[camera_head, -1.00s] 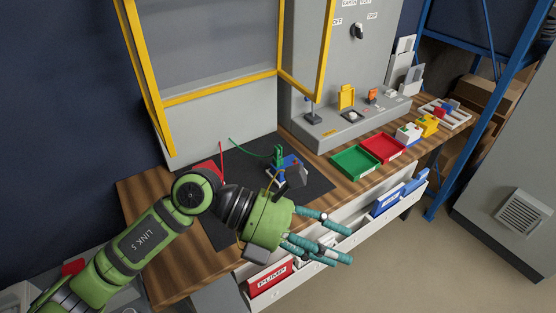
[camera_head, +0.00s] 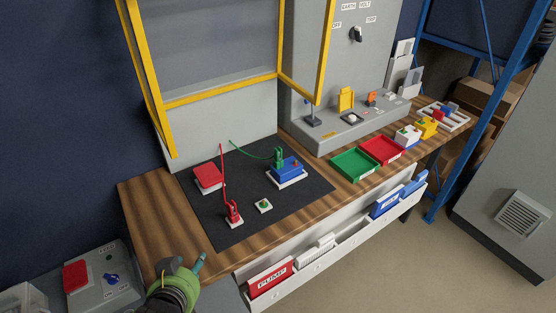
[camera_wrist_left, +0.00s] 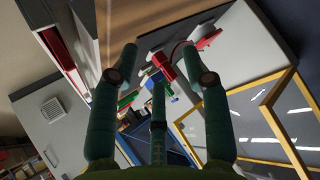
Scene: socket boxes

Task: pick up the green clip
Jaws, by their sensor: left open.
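The green clip (camera_head: 279,157) stands on the blue block (camera_head: 287,169) at the right of the dark mat, with a green wire running from it to the back left. A red clip (camera_head: 233,211) with a red wire stands on a small pale base at the mat's front. My left gripper (camera_head: 187,268) is low in the head view, in front of the table's left part, well away from the green clip. Its fingers are spread and empty in the left wrist view (camera_wrist_left: 160,62). That view is tilted, and I cannot surely pick out the green clip there.
The dark mat (camera_head: 215,230) also holds a red block (camera_head: 208,177) and a small green-topped piece (camera_head: 264,205). A green tray (camera_head: 354,164) and a red tray (camera_head: 383,149) lie to the right. A yellow frame (camera_head: 222,91) rises behind. A grey switch box (camera_head: 100,280) stands lower left.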

